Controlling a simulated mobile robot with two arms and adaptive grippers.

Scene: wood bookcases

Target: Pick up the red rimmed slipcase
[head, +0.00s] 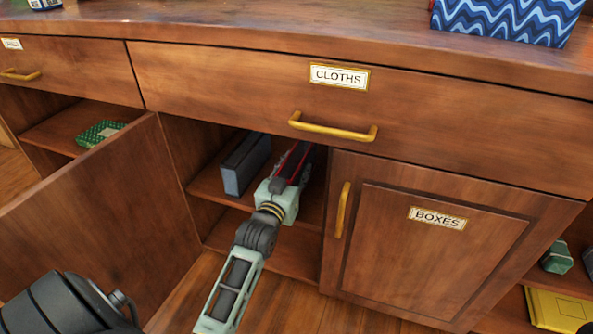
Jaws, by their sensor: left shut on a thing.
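The red rimmed slipcase (305,158) stands on the upper shelf inside the open compartment below the CLOTHS drawer. Only a dark strip with red edges shows. My left gripper (289,167) reaches into the compartment from the front and is shut on the slipcase. The gripper and the drawer front hide much of it, so I cannot tell whether it is clear of the shelf. My right gripper is not in view.
A blue-grey slipcase (246,164) stands just left of my gripper. An open door (110,215) bounds the left, and the closed BOXES door (430,250) bounds the right. The CLOTHS drawer (350,105) is shut above. A green box (100,133) lies further left.

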